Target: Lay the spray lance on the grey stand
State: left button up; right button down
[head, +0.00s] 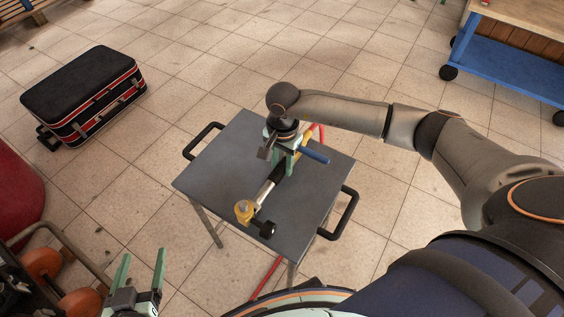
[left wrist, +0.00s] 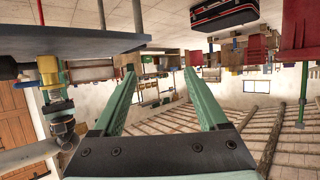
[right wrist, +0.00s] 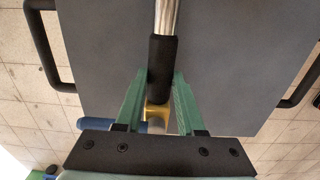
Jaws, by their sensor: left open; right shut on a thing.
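The spray lance has a silver tube (head: 266,191), a yellow brass head (head: 244,210) with a black nozzle, and a blue lever (head: 314,155). It lies along the middle of the grey stand (head: 215,165), over its top. My right gripper (head: 283,163) points down and is shut on the lance's black grip (right wrist: 162,65). Whether the lance touches the stand top is unclear. My left gripper (head: 141,268) is open and empty, off the stand's front left.
The stand has black side handles (head: 341,215) and thin legs. A black and red suitcase (head: 85,90) lies on the tiled floor at left. A blue wheeled cart (head: 510,70) is at back right. A metal-framed carrier with orange round things (head: 42,262) is near my left gripper.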

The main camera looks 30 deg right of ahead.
jog(key=shift+f+b, duration=0.35)
pick_arm(q)
notch_tip(320, 180, up, 8)
jog(key=w+m+t+h, duration=0.1)
jog(key=w+t, duration=0.1)
jog(key=t, duration=0.1)
jog(key=shift+w+f, duration=0.15)
jog(key=shift+w, duration=0.1)
pick_arm(e)
jog(key=shift+f, duration=0.25)
jog(key=shift+c, duration=2.2)
grip_release()
pick_arm(q)
jog(key=shift+f, duration=0.15)
